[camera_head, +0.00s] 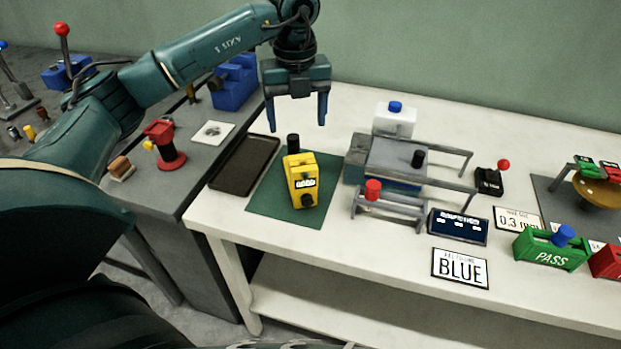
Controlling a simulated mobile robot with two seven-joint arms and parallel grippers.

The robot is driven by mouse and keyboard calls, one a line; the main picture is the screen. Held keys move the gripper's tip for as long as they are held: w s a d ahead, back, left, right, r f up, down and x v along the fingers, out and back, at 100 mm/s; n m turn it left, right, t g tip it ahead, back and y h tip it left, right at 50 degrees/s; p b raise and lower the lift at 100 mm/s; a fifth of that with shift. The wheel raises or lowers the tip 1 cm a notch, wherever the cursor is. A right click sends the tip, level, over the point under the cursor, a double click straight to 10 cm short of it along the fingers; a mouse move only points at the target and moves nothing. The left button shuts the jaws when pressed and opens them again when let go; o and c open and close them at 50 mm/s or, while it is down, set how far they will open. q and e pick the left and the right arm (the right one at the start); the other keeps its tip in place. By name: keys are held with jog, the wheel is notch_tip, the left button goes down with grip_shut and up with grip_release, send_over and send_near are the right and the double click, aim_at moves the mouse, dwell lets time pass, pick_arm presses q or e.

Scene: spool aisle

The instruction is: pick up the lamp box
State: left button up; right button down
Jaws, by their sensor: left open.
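No label in view reads lamp box. A yellow box (300,181) with a small display and a dark round knob stands on a green mat (262,205), and it is the box nearest my gripper. A black cylinder (293,143) shows at its far end. My left gripper (297,126) points down with its two blue fingers apart, above and slightly behind the yellow box, with nothing between them. It looks clear of the box. My right gripper is not in view.
A dark tray (245,165) lies left of the mat. A grey metal fixture (397,160) stands close on the right, with a red knob (373,189). A green PASS bin (550,252) and a BLUE sign (460,268) are further right. The table's front edge is bare.

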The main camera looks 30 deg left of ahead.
aim_at(301, 162)
pick_arm(q)
notch_tip(301, 162, down, 6)
jog(key=shift+f, duration=0.1)
jog(key=shift+w+d+f+p, duration=0.1)
jog(key=shift+f+p, duration=0.25)
jog(key=shift+f, duration=1.15)
jog(key=shift+w+f+p, duration=0.1)
jog(key=shift+f+p, duration=0.2)
jog(key=shift+f, duration=1.15)
jog(key=shift+c, duration=0.3)
grip_shut()
jog(key=shift+r, duration=0.15)
